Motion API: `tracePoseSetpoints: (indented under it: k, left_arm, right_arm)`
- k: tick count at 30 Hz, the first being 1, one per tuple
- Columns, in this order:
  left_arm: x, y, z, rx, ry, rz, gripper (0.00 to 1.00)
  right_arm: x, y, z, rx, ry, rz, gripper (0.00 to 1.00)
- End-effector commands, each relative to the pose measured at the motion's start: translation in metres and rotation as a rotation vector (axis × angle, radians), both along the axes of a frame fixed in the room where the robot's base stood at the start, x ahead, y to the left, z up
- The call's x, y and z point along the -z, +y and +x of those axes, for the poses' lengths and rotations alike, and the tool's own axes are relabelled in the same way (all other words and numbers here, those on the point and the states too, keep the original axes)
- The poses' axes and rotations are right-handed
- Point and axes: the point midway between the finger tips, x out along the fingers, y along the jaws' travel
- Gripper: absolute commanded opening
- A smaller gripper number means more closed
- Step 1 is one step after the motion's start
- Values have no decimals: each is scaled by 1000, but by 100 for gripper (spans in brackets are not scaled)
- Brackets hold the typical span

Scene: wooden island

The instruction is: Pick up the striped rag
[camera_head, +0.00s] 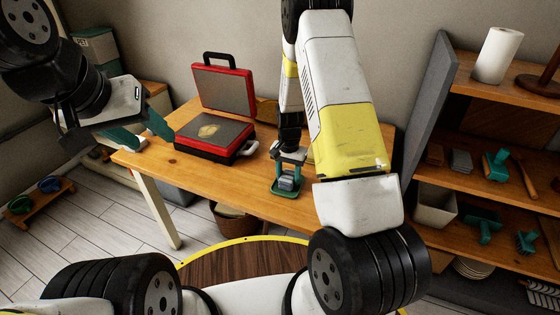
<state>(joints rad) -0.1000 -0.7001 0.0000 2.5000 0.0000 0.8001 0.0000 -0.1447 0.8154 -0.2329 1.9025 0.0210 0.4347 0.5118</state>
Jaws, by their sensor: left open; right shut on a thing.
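My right gripper (287,178) has teal fingers and points down over the front edge of the wooden table (235,183). It is shut on a small grey-blue thing (287,183), which is partly hidden by the fingers. It is too small to tell whether this is the striped rag, and I can make out no stripes on it. I see no clearly striped rag elsewhere. My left gripper (142,133) is open and empty, left of the red press and near the table's left end.
A red and black press (212,140) stands open on the table, its lid raised. A shelf on the right (515,95) holds a paper roll (497,54), teal brushes (495,165) and a white bin (435,207). A basket (233,222) is under the table. My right arm hides the table's right part.

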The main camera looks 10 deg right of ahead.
Motion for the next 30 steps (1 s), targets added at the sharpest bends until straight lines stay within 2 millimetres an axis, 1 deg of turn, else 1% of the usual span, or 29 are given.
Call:
tracePoseSetpoints:
  k: [5,9,11,16,21,25,30]
  left_arm:
    - [0,0,0,0,0,0,51]
    - [0,0,0,0,0,0,51]
    - [0,0,0,0,0,0,51]
    - [0,0,0,0,0,0,51]
    - [0,0,0,0,0,0,51]
    - [0,0,0,0,0,0,51]
    - [0,0,0,0,0,0,51]
  right_arm:
    - [-16,0,1,0,-2,0,7]
    - [-37,2,0,-2,-4,0,7]
    - [-35,14,-10,-6,2,1,7]
    - [-39,46,-37,-7,0,0,7]
    - [-43,82,-65,-7,0,0,7]
    - [-45,103,-83,-6,0,0,7]
    - [-47,119,-96,-2,0,0,7]
